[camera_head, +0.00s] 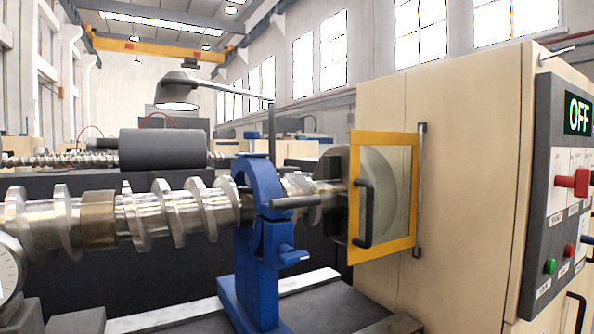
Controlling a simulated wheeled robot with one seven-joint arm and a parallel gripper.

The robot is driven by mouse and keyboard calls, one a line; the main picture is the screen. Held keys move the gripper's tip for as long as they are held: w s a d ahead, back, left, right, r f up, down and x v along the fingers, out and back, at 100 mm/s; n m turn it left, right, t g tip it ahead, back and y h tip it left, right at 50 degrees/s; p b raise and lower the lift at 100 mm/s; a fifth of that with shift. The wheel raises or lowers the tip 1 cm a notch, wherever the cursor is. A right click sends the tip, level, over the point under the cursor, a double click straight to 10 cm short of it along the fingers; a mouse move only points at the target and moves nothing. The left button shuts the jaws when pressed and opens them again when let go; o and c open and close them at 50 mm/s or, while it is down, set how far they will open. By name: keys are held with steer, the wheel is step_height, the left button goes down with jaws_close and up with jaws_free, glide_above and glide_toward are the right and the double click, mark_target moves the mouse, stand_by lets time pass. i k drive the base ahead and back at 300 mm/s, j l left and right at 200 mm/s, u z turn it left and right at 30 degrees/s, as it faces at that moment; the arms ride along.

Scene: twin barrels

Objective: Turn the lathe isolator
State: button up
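A dark control panel (545,185) is on the front of the beige lathe headstock at the right edge. Its lit green display (578,113) reads OFF. A red handle (573,181) sticks out from a white plate below the display; it looks like the isolator, but its label is too small to read. Its grip points left and its right end is near the picture's edge. My gripper is not in view.
A yellow-framed guard (382,250) with a dark handle covers the chuck (342,190). A blue steady rest (258,240) surrounds a large metal screw (170,212). Green (549,266) and red (569,251) buttons sit low on the panel. A dark pull handle (577,312) is below.

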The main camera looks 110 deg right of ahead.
mark_target(580, 183)
steer(key=k+l+z, duration=0.2)
steer(key=z, duration=0.2)
steer(key=k+l+z, duration=0.5)
steer(key=z, duration=0.25)
steer(key=l+z, duration=0.1)
steer(key=z, duration=2.15)
